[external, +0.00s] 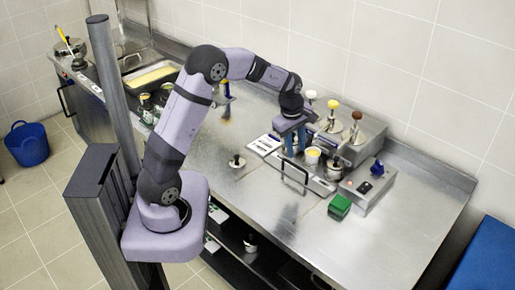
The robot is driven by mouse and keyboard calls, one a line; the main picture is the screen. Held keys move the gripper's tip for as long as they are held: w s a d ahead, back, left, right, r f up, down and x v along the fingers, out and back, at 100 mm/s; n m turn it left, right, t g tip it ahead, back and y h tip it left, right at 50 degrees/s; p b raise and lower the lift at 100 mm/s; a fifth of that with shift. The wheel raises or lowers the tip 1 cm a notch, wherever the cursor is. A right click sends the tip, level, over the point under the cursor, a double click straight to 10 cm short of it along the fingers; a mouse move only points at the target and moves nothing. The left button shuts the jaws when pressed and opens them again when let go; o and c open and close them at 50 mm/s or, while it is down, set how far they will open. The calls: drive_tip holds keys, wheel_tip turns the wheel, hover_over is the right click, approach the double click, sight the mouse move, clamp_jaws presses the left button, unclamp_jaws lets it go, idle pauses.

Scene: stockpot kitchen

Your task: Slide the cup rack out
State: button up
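A flat metal rack (318,186) sits on the steel counter at the front of the pump unit, with a dark bar handle (295,172) on its near side. My gripper (296,153) points down just above and behind the handle in the picture. Its two blue fingers look apart, with nothing clearly seen between them. Whether the fingertips touch the rack or the handle cannot be told from this view.
Pumps with white, yellow and red tops (333,104) stand behind. A small dark-knobbed lid (237,162) lies left. The front right counter (385,235) is clear.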

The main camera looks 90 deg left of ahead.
sight(297, 166)
drive_tip(key=shift+w+a+f+n+p, duration=0.15)
drive_tip(key=shift+f+n+p, duration=0.25)
drive_tip(key=shift+f, duration=0.8)
drive_tip(key=shift+w+a+f+n+p, duration=0.2)
drive_tip(key=shift+f+n+p, duration=0.2)
drive_tip(key=shift+f, duration=0.85)
drive_tip(key=shift+w+a+f+n+p, duration=0.15)
drive_tip(key=shift+f+n+p, duration=0.25)
drive_tip(key=shift+f, duration=0.8)
clamp_jaws()
